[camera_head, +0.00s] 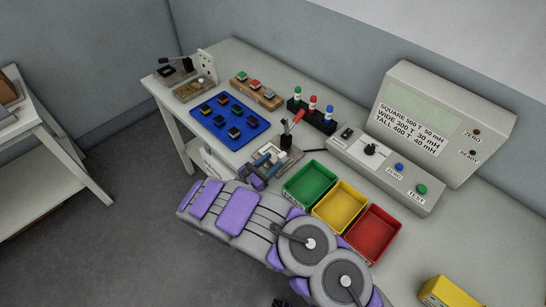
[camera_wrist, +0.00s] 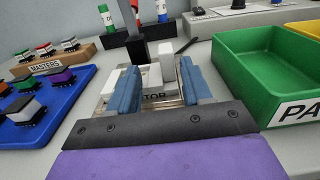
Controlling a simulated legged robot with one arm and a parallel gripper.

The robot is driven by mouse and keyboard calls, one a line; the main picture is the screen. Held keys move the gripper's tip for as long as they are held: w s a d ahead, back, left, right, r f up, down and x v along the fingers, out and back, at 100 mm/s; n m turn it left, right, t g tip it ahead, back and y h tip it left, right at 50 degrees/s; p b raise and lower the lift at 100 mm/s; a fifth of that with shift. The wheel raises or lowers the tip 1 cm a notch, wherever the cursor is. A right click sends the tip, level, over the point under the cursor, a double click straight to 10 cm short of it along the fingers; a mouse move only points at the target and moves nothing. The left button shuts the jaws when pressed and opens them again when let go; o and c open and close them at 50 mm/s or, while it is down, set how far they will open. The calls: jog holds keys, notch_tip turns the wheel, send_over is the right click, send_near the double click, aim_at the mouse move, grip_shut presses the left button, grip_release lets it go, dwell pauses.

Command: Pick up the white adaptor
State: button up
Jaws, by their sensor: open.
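My gripper (camera_wrist: 158,82) is open, its two blue fingers apart and pointing forward. A pale white block, seemingly the white adaptor (camera_wrist: 152,74), shows between and beyond the fingers, on a small fixture; I cannot tell whether a finger touches it. In the head view my gripper (camera_head: 264,161) is low over the fixture (camera_head: 291,157), and the adaptor is hard to make out there.
A lever with a red part (camera_head: 298,117) stands behind the fixture. Green (camera_head: 308,181), yellow (camera_head: 339,207) and red (camera_head: 373,233) bins are to the right. A blue tray (camera_head: 215,132) with several connectors is to the left. A tester box (camera_head: 385,170) stands behind the bins.

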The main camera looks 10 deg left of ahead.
aim_at(285, 158)
jog(key=x, duration=0.2)
jog(key=shift+w+f+b, duration=0.25)
jog(key=shift+w+b, duration=0.1)
jog(key=shift+b, duration=0.05)
jog(key=d, duration=0.1)
jog(key=w+d, duration=0.1)
jog(key=d, duration=0.1)
jog(key=shift+w+d+r, duration=0.1)
jog(key=shift+w+r, duration=0.1)
jog(key=shift+r, duration=0.05)
jog(key=shift+w+d, duration=0.2)
jog(key=shift+s+r, duration=0.1)
jog(key=shift+r, duration=0.05)
jog(key=shift+a+f, duration=0.2)
jog(key=shift+a, duration=0.9)
jog(key=c, duration=0.6)
jog(key=shift+s+d+r, duration=0.1)
jog(key=shift+d+r, duration=0.05)
jog(key=shift+d, duration=0.3)
grip_shut()
